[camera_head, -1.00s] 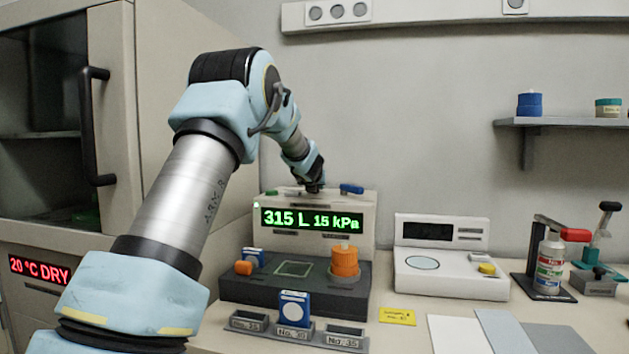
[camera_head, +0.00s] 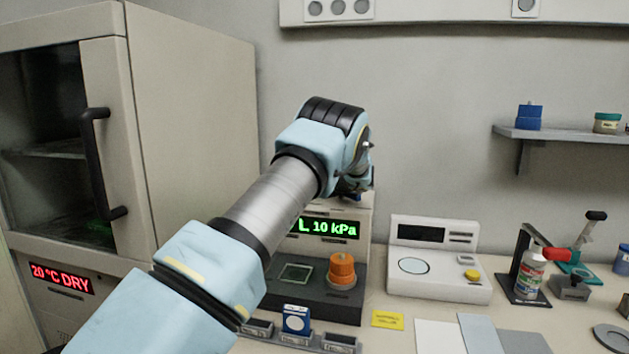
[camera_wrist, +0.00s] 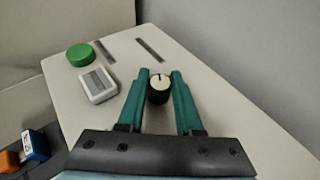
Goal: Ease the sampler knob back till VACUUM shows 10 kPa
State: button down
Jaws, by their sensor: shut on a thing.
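The sampler (camera_head: 366,222) stands on the bench, and its green display (camera_head: 328,229) reads 10 kPa; my arm covers the left part of the reading. The knob (camera_wrist: 158,88) is black with a pale top and a dark pointer mark, on the sampler's top in the wrist view. My gripper (camera_wrist: 160,80) has its teal fingers on either side of the knob, shut on it. In the head view my gripper is hidden behind my arm.
On the sampler's top are a green round cap (camera_wrist: 80,55) and a white-grey block (camera_wrist: 98,86). An orange stack (camera_head: 342,270) stands on its dark base. A white balance (camera_head: 438,262) is to the right, a cabinet (camera_head: 190,130) to the left.

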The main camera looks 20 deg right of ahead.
jog(key=shift+y, duration=0.4)
jog(key=c, duration=0.6)
grip_release()
jog(key=shift+s, duration=0.1)
jog(key=b+v, duration=0.3)
jog(key=v, duration=0.7)
jog(key=shift+s+d+r, duration=0.1)
jog(key=shift+s+r, duration=0.1)
jog(key=shift+r, duration=0.1)
